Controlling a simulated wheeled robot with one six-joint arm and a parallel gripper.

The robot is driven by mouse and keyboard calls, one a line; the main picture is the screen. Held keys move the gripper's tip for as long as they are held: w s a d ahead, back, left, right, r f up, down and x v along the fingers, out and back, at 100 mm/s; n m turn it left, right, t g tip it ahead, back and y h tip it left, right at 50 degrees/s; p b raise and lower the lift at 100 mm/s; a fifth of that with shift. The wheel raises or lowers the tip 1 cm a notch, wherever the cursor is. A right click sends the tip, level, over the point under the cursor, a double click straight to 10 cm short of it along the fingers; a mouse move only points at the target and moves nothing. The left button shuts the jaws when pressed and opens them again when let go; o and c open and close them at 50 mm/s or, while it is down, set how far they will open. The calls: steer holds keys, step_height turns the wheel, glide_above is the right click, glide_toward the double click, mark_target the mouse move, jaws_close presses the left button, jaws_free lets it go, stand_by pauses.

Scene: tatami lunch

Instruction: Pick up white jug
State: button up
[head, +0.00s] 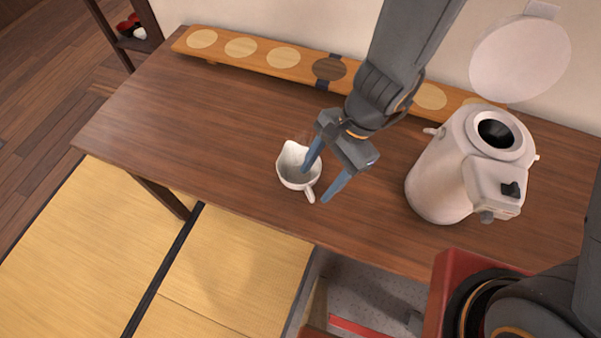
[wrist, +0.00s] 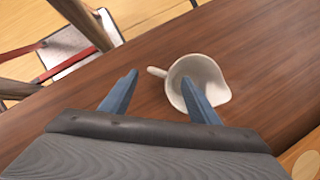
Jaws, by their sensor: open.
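The white jug (head: 292,174) stands upright on the brown wooden table (head: 200,130), with its spout toward the back left and its handle toward the front right in the head view. My gripper (head: 324,185) is open, pointing down at the jug. One blue finger overlaps the jug's mouth; the other is to the right, beyond the handle. In the wrist view the jug (wrist: 205,76) is behind the right finger, and its handle points left into the space between the fingers (wrist: 160,95). I cannot tell whether a finger touches the jug.
A white water boiler (head: 440,180) with its lid (head: 520,58) raised stands to the right. A long wooden board (head: 215,52) with round inlays runs along the back wall. The table's left part is clear. Tatami mats (head: 230,255) lie in front.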

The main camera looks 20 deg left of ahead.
mark_target(302, 178)
steer(key=shift+x, duration=2.4)
steer(key=shift+d, duration=0.1)
jaws_close()
